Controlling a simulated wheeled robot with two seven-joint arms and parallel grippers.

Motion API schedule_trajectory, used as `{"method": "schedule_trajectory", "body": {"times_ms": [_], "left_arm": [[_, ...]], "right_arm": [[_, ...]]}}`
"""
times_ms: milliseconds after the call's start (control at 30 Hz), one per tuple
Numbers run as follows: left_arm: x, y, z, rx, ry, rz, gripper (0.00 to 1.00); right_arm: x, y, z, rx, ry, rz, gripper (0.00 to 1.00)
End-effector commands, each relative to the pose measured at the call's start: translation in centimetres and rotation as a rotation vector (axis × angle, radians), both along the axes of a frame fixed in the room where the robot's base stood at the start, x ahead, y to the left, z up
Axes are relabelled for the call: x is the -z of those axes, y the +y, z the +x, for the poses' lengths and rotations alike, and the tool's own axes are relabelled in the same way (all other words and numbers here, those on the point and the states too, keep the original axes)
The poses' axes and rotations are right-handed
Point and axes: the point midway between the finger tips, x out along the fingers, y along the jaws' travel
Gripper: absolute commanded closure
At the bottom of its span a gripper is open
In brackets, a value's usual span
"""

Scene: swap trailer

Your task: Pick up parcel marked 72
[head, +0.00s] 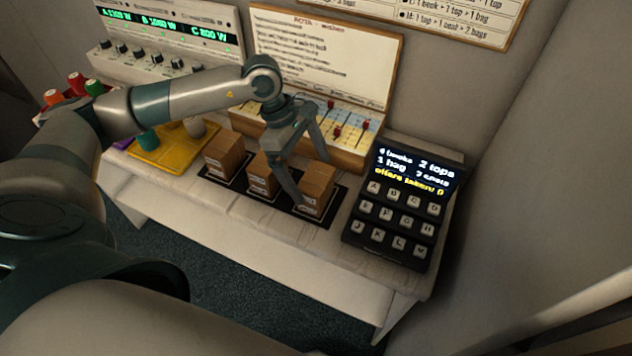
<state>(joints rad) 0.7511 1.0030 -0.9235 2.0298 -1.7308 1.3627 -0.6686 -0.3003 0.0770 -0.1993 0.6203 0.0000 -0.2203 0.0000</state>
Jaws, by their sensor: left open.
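Three brown box parcels stand in a row on a dark mat (240,186) on the bench: a left parcel (224,154), a middle parcel (260,182) and a right parcel (319,180). Each seems to carry a small pale label, too small to read, so I cannot tell which is marked 72. My left gripper (311,181) points down at the right parcel, open. One finger is in front of that parcel's left side and the other reaches behind its top. I cannot tell whether they touch it. The gripper partly hides the middle parcel. My right gripper is out of view.
A black keypad with a lit screen (402,210) stands right of the parcels. A yellow tray (165,157) lies to the left. A board with coloured sliders (352,128) and a control panel (165,60) stand behind. The bench front (280,232) is clear.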

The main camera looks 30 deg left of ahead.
Motion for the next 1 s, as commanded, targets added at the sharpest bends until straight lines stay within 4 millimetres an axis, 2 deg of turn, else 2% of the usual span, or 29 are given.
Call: {"method": "schedule_trajectory", "body": {"times_ms": [100, 200, 700, 733, 767, 900, 933, 1000], "left_arm": [[1.6, -0.7, 0.1, 0.001, 0.002, -0.002, 0.04], [2.2, -0.9, 0.1, 0.000, 0.000, -0.001, 0.04], [2.3, -1.0, 0.1, 0.000, 0.000, -0.001, 0.04], [2.3, -1.0, 0.1, 0.000, 0.000, -0.001, 0.06], [2.3, -1.0, 0.1, 0.000, 0.000, -0.001, 0.13], [2.3, -1.0, 0.1, 0.000, 0.000, -0.001, 0.47], [2.3, -1.0, 0.1, 0.000, 0.000, -0.001, 0.51], [2.3, -1.0, 0.1, 0.000, -0.001, -0.001, 0.51]], "right_arm": [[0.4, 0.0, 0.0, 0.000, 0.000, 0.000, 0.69], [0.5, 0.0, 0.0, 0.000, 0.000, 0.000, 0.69], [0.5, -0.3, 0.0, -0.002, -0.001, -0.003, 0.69], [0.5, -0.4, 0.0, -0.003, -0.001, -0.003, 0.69], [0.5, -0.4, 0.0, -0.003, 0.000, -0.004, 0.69], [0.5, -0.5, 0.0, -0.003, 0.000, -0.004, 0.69], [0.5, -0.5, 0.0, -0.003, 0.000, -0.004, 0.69], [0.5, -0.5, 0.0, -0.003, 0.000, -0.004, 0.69]]}}
